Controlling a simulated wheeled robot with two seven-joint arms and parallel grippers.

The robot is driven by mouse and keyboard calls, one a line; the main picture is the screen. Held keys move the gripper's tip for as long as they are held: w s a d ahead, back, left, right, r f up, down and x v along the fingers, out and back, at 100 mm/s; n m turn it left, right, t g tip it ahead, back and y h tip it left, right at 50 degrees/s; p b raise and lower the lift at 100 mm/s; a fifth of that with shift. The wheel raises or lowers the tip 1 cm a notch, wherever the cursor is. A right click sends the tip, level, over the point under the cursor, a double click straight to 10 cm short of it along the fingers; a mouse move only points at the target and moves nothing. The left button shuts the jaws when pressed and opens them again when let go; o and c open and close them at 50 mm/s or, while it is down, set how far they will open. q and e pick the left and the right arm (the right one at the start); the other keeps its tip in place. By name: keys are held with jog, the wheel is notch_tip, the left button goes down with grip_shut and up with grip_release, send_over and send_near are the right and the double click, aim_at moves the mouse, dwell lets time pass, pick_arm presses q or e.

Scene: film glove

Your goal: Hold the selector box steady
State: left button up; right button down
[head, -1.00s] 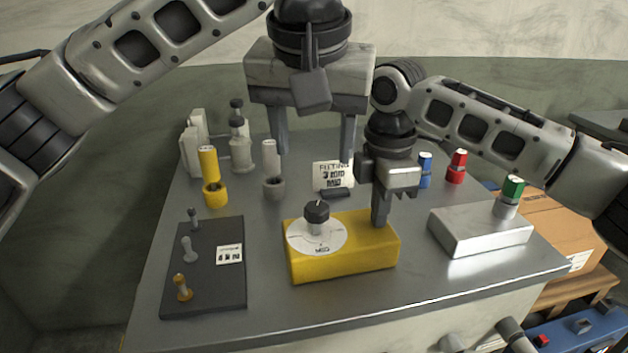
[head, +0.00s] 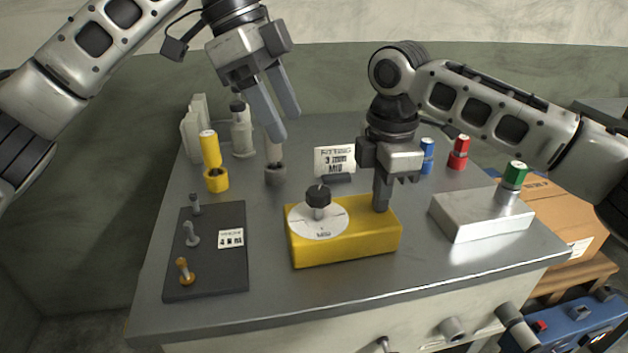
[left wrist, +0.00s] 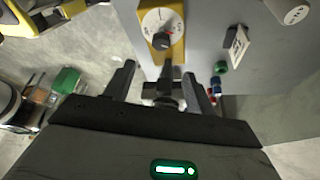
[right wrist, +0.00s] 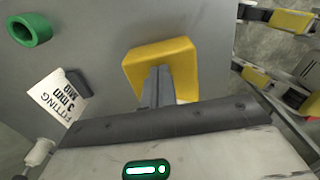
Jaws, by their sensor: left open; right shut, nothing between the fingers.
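The yellow selector box (head: 345,245) stands on the grey table, with a white dial and a black knob (head: 318,196) on its left part. It also shows in the left wrist view (left wrist: 178,50) and the right wrist view (right wrist: 183,60). My right gripper (head: 381,205) is shut and empty, its fingers pointing down at the right part of the box top. The tips appear to touch the top; exact contact is hard to tell. My left gripper (head: 286,125) is open and empty, raised above the back of the table, left of the box.
A dark board (head: 207,270) with small pegs lies left of the box. A silver block (head: 480,218) with a green-capped part stands right. A fitting card (head: 334,160), yellow cylinder (head: 210,150), blue (head: 427,152) and red (head: 459,152) parts stand behind. The table's front strip is clear.

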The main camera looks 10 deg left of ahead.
aim_at(318, 192)
pick_arm(q)
jog(key=x, duration=1.1)
jog(key=shift+f, duration=0.35)
jog(key=c, duration=1)
jog(key=shift+o, duration=0.2)
